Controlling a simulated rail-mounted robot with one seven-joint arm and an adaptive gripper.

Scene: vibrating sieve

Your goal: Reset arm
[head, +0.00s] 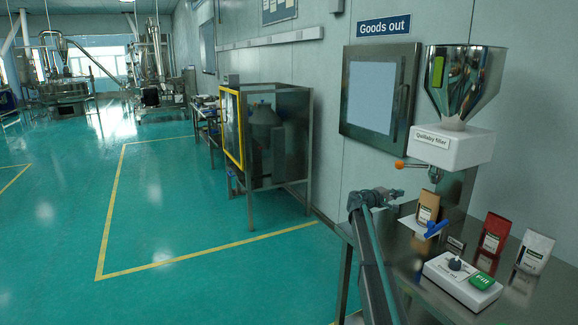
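A grey jointed arm, which looks like mine, rises from the bottom edge of the head view in front of the steel bench. Its end, apparently my gripper (392,196), points right at the bench's left edge, below the filler's orange knob. It is small and dark here, so I cannot tell whether the fingers are open or shut, and I see nothing clearly held. The white filler (452,148) with its steel hopper (462,85) is on the wall side, above a brown pouch (428,208).
A yellow-framed steel cabinet (275,135) stands farther left. The green floor (180,225) is clear.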

